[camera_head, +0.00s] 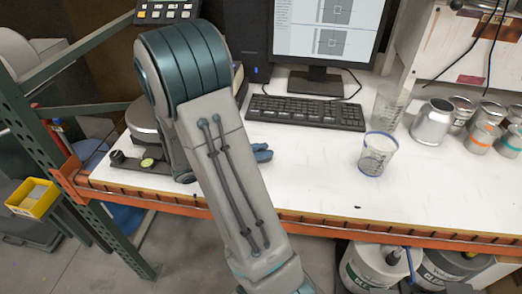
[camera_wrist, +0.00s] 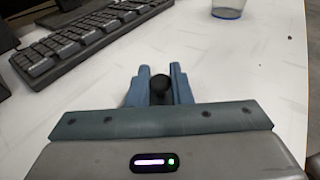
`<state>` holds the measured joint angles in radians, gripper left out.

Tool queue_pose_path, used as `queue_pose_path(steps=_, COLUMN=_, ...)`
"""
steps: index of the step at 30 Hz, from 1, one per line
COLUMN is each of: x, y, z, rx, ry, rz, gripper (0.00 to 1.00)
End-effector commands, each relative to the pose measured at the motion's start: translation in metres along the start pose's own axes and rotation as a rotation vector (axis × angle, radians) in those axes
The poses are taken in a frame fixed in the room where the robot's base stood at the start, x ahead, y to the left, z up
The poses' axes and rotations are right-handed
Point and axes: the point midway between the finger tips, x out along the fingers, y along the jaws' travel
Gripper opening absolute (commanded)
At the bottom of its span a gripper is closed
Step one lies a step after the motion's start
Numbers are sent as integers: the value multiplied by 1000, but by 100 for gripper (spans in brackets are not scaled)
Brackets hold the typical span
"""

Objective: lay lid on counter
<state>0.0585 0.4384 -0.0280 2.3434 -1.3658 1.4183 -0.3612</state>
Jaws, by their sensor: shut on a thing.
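My gripper (camera_wrist: 161,80) shows in the wrist view with its two blue fingers close together on a small black knob (camera_wrist: 160,88). The knob looks like the handle of the lid; no wider lid body shows, so the rest is hidden. In the head view my arm covers most of the gripper, and only blue finger parts (camera_head: 263,153) show over the counter. The white counter (camera_head: 310,185) lies beneath, and it fills much of the wrist view (camera_wrist: 240,70). I cannot tell the height of the knob above it.
A black keyboard (camera_head: 305,112) and monitor (camera_head: 325,30) stand behind my gripper. A blue-rimmed cup (camera_head: 377,155), a clear beaker (camera_head: 388,106) and several metal cans (camera_head: 433,123) stand to the right. The counter between gripper and cup is clear, up to the orange front edge (camera_head: 400,236).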

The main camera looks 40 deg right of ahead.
Motion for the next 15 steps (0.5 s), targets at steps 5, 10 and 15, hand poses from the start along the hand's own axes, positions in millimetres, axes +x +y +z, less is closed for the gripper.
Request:
queue_pose_path(steps=5, x=1, y=0, z=-7, rx=-1, ry=0, rz=1, gripper=0)
queue_pose_path(steps=10, x=2, y=0, z=-11, rx=0, ry=0, rz=1, gripper=0)
queue_pose_path(steps=15, x=2, y=0, z=-11, rx=-1, ry=1, rz=0, gripper=40)
